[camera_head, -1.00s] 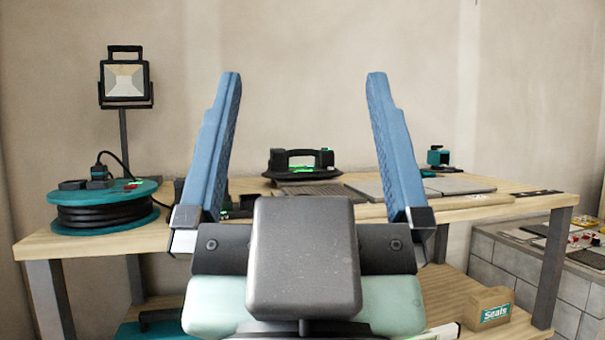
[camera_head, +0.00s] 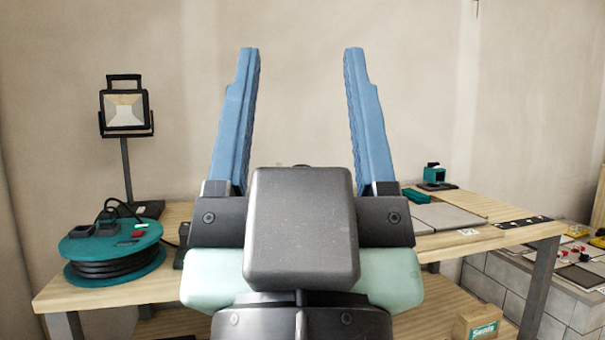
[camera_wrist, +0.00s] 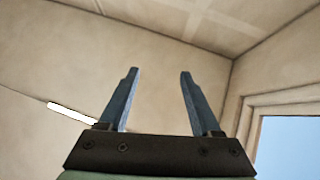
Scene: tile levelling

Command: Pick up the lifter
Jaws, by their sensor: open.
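My gripper (camera_head: 301,52) is open and empty, its two blue fingers pointing up in front of the wall. The lifter, a black-handled tool, is almost wholly hidden behind my gripper's body in the head view. Only a small dark edge (camera_head: 302,166), probably the top of its handle, shows between the fingers. The lifter is not in the wrist view. My gripper is apart from it as far as I can see.
The wooden workbench (camera_head: 110,291) holds a cable reel (camera_head: 112,250) and a work lamp (camera_head: 125,108) at left. Grey tiles (camera_head: 447,216) and a teal device (camera_head: 434,175) are at right. A cardboard box (camera_head: 481,322) sits below.

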